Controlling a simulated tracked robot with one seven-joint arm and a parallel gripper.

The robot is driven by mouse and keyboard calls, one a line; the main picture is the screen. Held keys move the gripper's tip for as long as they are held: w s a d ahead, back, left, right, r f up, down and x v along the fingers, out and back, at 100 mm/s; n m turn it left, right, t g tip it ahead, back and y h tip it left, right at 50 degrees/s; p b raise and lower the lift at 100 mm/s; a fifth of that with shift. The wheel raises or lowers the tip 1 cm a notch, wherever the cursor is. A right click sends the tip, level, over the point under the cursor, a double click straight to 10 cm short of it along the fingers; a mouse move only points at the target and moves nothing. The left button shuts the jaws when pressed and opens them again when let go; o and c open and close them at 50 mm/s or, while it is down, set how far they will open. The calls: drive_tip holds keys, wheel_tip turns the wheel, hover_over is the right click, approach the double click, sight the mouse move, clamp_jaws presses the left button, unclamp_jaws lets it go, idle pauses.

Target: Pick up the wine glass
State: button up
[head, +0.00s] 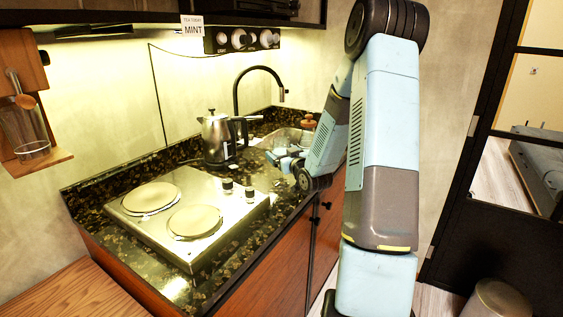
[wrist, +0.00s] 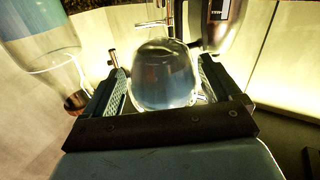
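The wine glass (wrist: 165,75) shows in the wrist view as a clear, rounded bowl between the two fingers of my gripper (wrist: 163,82). The fingers stand wide apart, one on each side of the bowl. Their inner faces are very close to the glass, and I cannot tell whether they touch it. The stem and foot cannot be made out clearly. In the head view my gripper (head: 278,158) is low over the counter, right of the kettle and partly hidden by my arm. The glass cannot be made out there.
A steel kettle (head: 217,138) stands behind the gripper, beside the black tap (head: 260,72). A two-plate hob (head: 187,210) fills the near counter. A wooden-topped item (head: 308,123) stands by the sink. A clear vessel (wrist: 45,75) is at left in the wrist view.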

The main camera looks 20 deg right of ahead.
drive_tip(key=shift+a, duration=0.2)
drive_tip(key=c, duration=1)
drive_tip(key=shift+c, duration=0.7)
drive_tip(key=shift+r, duration=0.2)
